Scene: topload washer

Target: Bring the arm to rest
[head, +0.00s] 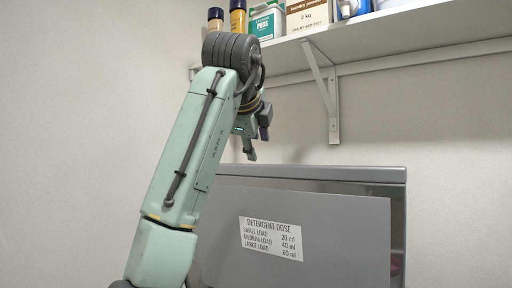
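My arm (190,150) rises from the bottom left and bends over at a dark ribbed joint just below the shelf. My gripper (258,145) hangs from it, pointing down. Its two fingers look apart, with nothing seen between them, so it appears open. It is above and in front of the grey panel's top edge in the picture, and I see no contact.
A grey panel (340,225) with a detergent dose label (270,238) stands upright before a grey housing (365,173). A white wall shelf (400,40) on a bracket (325,90) holds bottles, a green-and-white pods container (266,22) and a laundry powder box (307,15). The right wall is clear.

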